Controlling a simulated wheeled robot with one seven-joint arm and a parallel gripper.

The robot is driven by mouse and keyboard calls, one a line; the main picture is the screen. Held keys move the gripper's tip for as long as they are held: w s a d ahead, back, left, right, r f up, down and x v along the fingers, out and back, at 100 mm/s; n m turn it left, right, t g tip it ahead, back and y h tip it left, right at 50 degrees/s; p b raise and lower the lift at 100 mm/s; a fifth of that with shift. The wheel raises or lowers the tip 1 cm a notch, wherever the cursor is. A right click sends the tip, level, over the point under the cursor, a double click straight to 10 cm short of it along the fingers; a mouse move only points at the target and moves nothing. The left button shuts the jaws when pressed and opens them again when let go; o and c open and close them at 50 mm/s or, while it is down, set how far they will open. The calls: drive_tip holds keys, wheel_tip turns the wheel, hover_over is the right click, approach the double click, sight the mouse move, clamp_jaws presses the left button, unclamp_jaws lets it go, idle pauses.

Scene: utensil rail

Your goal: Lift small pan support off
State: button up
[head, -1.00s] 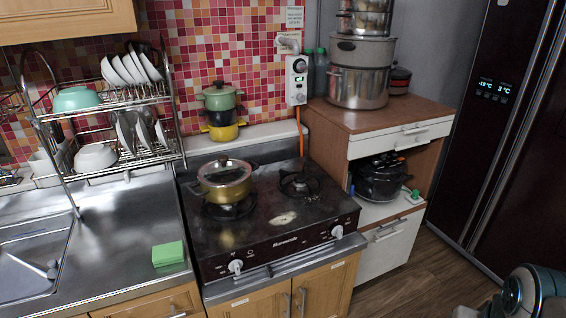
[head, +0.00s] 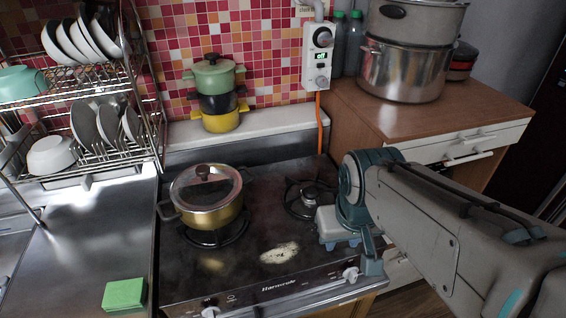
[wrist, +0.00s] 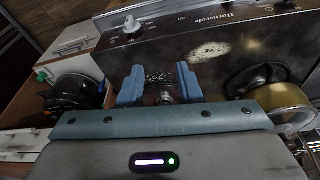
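The stove (head: 262,276) has two burners. On its right burner sits a dark pan support (head: 296,205), with no pot on it; part of it is hidden behind my gripper. My gripper (head: 332,230) is at the right side of the stove, close to that burner. In the wrist view the two blue fingers of my gripper (wrist: 160,72) stand apart, with the burner area showing between them. Nothing is held. Whether the fingers touch the pan support cannot be told.
A gold pot (head: 208,200) with a glass lid sits on the left burner. Stacked small pots (head: 218,100) stand behind the stove. A green sponge (head: 124,294) lies on the left counter. A wooden cabinet (head: 415,118) with large steel pots stands at the right.

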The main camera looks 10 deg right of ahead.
drive_tip(key=w+r+n+g+h, duration=0.25)
drive_tip(key=w+n, duration=0.45)
drive_tip(key=w, duration=0.6)
drive_tip(key=n+h, duration=0.2)
drive_tip(key=n, duration=0.7)
approach(325, 189)
drive_tip(key=shift+g, duration=0.45)
drive_tip(key=d+f, duration=0.1)
drive_tip(key=f, duration=0.2)
drive_tip(key=w+d+f, duration=0.1)
drive_tip(key=shift+w+d+f+p, duration=0.1)
drive_tip(key=shift+d+f+p, duration=0.15)
drive_tip(key=shift+d+p, duration=0.1)
drive_tip(key=f, duration=0.4)
drive_tip(key=shift+s+d, duration=0.35)
drive_tip(key=shift+d, duration=0.05)
drive_tip(key=shift+d+f, duration=0.25)
drive_tip(key=shift+f, duration=0.35)
clamp_jaws()
